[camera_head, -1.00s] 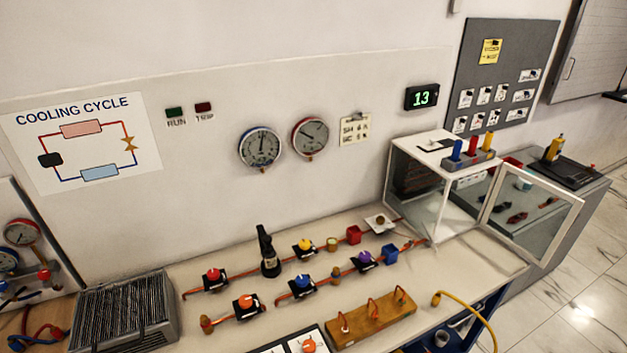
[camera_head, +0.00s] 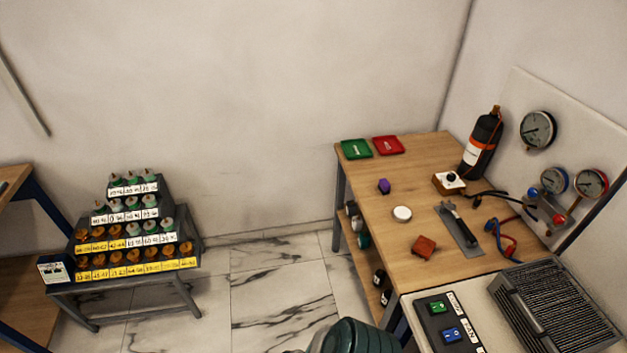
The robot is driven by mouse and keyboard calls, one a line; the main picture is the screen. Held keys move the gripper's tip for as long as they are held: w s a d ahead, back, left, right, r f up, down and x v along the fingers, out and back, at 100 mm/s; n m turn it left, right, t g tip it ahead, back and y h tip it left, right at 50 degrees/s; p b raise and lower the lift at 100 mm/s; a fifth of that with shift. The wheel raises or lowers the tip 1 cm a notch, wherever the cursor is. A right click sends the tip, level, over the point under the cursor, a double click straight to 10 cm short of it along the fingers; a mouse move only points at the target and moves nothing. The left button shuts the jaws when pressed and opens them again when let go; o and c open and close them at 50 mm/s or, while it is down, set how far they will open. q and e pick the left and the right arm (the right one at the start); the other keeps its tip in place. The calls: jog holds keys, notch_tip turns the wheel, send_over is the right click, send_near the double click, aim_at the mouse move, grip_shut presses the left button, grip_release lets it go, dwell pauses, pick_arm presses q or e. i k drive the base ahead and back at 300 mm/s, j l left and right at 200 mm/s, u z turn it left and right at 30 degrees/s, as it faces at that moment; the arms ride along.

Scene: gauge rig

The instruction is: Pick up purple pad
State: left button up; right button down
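A small purple pad (camera_head: 384,186) lies on the wooden table (camera_head: 440,280), near its left edge and below the green and red trays. It stands apart from the things around it. Neither of my grippers shows a fingertip in this view. A dark rounded part at the bottom centre looks like one of my arm links.
A green tray (camera_head: 356,149) and a red tray (camera_head: 388,145) lie at the table's back. A white disc (camera_head: 402,213), an orange-brown block (camera_head: 424,247) and a black cylinder (camera_head: 482,143) are also there. A stepped rack (camera_head: 125,230) stands left, with open floor between.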

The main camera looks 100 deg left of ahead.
aim_at(384, 185)
jog(key=u, duration=2.85)
jog(key=z, duration=0.4)
jog(key=i+j+z, duration=0.1)
jog(key=j+z, duration=0.2)
jog(key=z, duration=0.15)
jog(key=j+z, duration=0.3)
jog(key=z, duration=0.15)
jog(key=j+z, duration=0.7)
jog(key=z, duration=0.2)
